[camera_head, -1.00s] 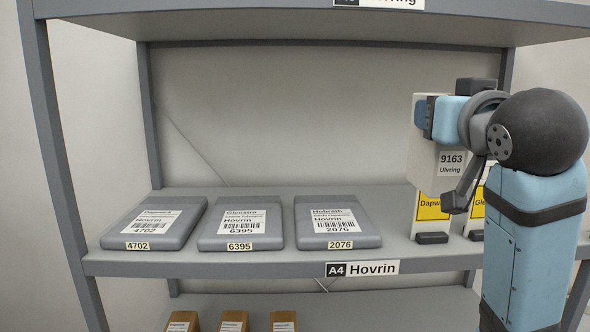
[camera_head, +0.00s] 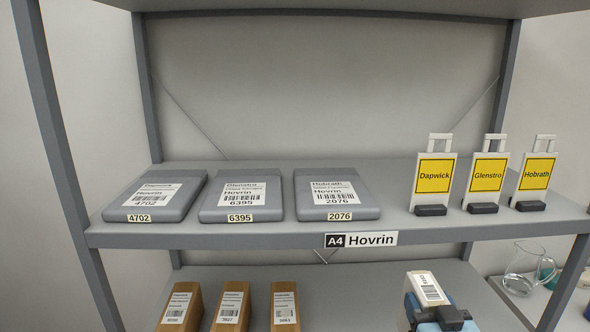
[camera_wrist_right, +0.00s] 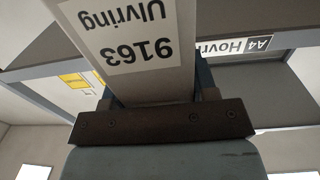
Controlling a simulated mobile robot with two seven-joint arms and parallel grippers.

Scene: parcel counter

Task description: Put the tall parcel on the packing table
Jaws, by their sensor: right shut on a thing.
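The tall parcel (camera_head: 428,288) is pale, with a barcode label on its top face, low at the right of the head view. In the right wrist view the parcel (camera_wrist_right: 150,88) fills the top middle and shows the label "9163 Ulvring", upside down. My right gripper (camera_head: 437,312) is shut on it, below the shelf front. The parcel's lower part is hidden in the head view. My left gripper is not in view. No packing table can be made out for certain.
Shelf A4 Hovrin (camera_head: 250,235) holds grey flat parcels (camera_head: 240,196) and yellow sign stands (camera_head: 434,177). Brown boxes (camera_head: 231,306) stand on the lower shelf. A glass jug (camera_head: 524,268) stands at the far right, beyond the shelf post (camera_head: 565,285).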

